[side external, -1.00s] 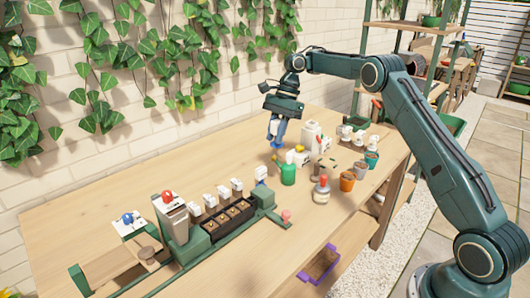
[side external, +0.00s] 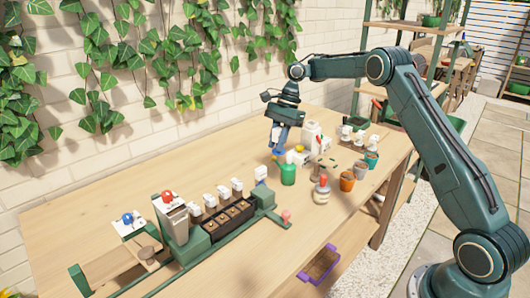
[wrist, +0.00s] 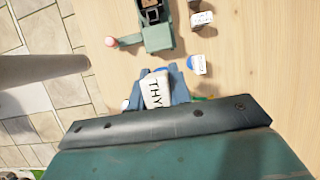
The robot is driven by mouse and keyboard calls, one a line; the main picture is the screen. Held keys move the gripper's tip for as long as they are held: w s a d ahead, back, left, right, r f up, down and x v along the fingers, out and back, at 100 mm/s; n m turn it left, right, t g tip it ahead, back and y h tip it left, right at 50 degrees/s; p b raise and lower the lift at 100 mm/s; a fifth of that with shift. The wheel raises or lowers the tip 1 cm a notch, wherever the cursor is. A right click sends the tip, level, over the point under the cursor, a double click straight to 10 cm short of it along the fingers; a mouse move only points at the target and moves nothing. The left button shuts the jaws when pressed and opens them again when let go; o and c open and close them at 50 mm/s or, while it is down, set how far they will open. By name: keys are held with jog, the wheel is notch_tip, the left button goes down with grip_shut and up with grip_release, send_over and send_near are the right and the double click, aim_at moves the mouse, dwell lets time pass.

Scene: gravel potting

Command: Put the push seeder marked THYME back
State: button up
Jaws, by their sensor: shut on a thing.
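My gripper (side external: 277,148) is shut on the push seeder marked THYME. In the wrist view the white seeder (wrist: 157,90) sits between the blue fingers, with the letters "THY" readable and the rest hidden by the gripper body. Several white-topped seeders (side external: 223,192) stand in a row behind the dark seed tray (side external: 228,217). A blue and white piece (side external: 261,175) stands at the right end of that row; it also shows in the wrist view (wrist: 196,65).
A green rail fixture with a pink-red knob (side external: 286,215) runs along the bench front. A red-topped bottle (side external: 322,190), an orange pot (side external: 347,181) and spray bottles stand at right. A purple-edged tray (side external: 320,264) sticks out at the front edge. The bench's back left is clear.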

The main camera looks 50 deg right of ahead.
notch_tip(320, 180, down, 17)
jog(key=shift+f, duration=0.1)
dwell(0.9)
jog(key=shift+f, duration=0.1)
jog(key=o, duration=0.9)
jog(key=shift+c, duration=0.2)
jog(key=v, duration=1.2)
